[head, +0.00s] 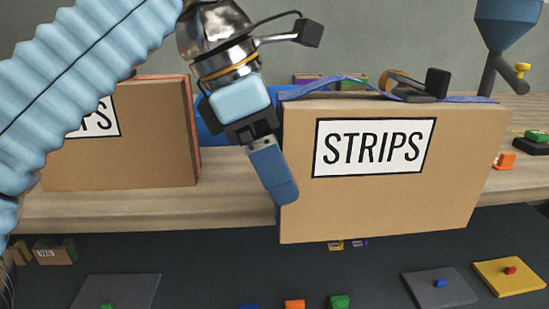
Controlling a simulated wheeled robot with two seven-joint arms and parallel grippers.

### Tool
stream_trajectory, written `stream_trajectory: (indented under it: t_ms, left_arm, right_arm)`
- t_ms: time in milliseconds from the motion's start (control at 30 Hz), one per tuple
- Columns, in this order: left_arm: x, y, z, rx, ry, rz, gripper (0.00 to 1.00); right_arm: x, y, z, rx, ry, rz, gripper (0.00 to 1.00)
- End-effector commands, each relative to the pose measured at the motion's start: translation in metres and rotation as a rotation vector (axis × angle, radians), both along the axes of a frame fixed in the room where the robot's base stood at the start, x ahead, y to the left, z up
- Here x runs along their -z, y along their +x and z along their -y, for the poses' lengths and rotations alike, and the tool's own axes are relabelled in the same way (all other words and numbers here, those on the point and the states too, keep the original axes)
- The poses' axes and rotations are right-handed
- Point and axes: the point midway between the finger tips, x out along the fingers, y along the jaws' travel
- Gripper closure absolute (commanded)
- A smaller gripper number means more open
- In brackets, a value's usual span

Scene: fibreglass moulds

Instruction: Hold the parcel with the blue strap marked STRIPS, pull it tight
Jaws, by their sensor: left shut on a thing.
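A cardboard parcel (390,210) with a white label reading STRIPS stands at the right, slightly tilted, its lower edge in front of the bench edge. A blue strap (340,84) runs loosely along its top, rising in a slack arch at the left. A black buckle-like piece (432,88) with a brown loop sits on the top. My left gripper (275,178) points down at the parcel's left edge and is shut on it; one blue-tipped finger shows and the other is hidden. My right gripper is not in view.
Another parcel (150,150) with a reddish edge and a label ending in PS stands on the wooden bench (120,212) at the left, partly behind my sleeved left arm. A blue hopper (508,18) hangs at upper right. Small coloured pieces lie on pads below.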

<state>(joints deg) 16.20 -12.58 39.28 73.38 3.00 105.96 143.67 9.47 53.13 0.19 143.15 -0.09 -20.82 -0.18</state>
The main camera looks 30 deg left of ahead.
Motion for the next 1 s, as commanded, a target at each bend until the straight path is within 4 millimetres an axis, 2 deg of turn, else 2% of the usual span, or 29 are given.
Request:
stream_trajectory:
  t_ms: [300,333,467,767,867,1000]
  left_arm:
    - [-0.001,0.0,0.0,0.001,-0.002,0.003,0.76]
    - [-0.001,0.0,0.0,0.001,-0.002,0.003,0.18]
    - [-0.001,0.0,0.0,0.001,-0.001,0.002,0.0]
    - [-0.005,-0.001,-0.001,0.0,0.0,0.0,0.0]
    - [-0.02,-0.003,-0.005,0.0,-0.001,0.001,0.0]
    - [-0.054,-0.009,-0.016,-0.002,-0.001,0.002,0.0]
  right_arm:
    - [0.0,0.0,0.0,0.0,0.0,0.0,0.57]
    - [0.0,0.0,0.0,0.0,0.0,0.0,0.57]
    - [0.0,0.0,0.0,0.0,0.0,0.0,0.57]
    - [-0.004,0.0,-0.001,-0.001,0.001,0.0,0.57]
    - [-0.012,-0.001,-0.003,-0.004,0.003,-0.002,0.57]
    - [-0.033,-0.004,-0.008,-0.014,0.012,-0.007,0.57]
